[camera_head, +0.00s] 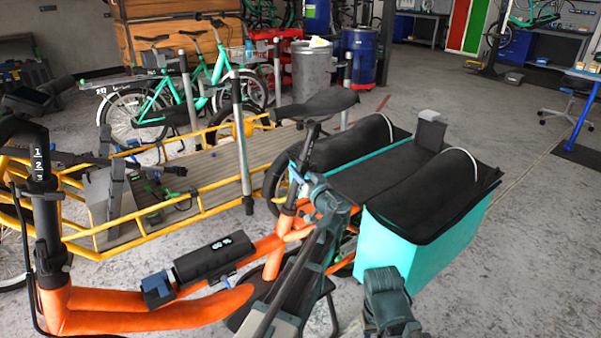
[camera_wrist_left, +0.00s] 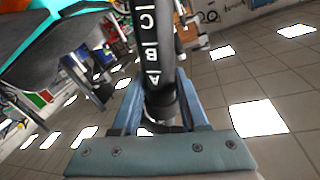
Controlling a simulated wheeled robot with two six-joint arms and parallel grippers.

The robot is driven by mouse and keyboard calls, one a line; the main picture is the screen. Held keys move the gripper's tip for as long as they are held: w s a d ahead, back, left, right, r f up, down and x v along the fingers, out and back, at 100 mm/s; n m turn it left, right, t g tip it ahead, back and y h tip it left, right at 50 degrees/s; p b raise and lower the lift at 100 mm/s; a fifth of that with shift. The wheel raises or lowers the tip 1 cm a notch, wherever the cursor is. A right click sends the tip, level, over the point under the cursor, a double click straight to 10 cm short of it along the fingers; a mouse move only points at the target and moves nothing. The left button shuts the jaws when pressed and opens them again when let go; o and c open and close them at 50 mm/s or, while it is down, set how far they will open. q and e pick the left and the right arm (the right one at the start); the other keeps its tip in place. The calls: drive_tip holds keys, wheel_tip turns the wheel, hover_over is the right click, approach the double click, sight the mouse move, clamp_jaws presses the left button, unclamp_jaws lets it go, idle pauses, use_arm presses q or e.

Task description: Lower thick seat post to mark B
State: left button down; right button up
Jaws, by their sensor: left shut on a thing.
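The orange bike stands in front of me in the head view, with its black saddle (camera_head: 318,104) on a thick seat post (camera_head: 305,147) above the orange seat tube (camera_head: 285,212). In the left wrist view the seat post (camera_wrist_left: 152,50) is black with white marks C, B and A; A is nearest my gripper. A dark collar (camera_wrist_left: 160,104) shows at the post's end by the fingers. My left gripper (camera_wrist_left: 158,95) is shut on the seat post, with one blue finger on each side. In the head view the gripper (camera_head: 312,190) is beside the post, below the saddle. My right gripper's fingers are not visible.
A turquoise cargo box (camera_head: 415,240) with black covers is at the bike's rear. A yellow cargo bike (camera_head: 130,235) stands close behind. A black stem (camera_head: 40,170) marked with numbers is at left. A frame battery (camera_head: 205,258) lies along the orange tube. Open floor is at right.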

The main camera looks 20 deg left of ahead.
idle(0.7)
use_arm(q)
drive_tip(key=f+b, duration=0.2)
drive_tip(key=s+a+f+b, duration=0.1)
drive_tip(key=f+b, duration=0.2)
drive_tip(key=s+f+b, duration=0.1)
drive_tip(key=f+b, duration=0.1)
drive_tip(key=shift+a+f, duration=0.15)
drive_tip(key=shift+a, duration=0.05)
drive_tip(key=shift+c, duration=2.2)
unclamp_jaws()
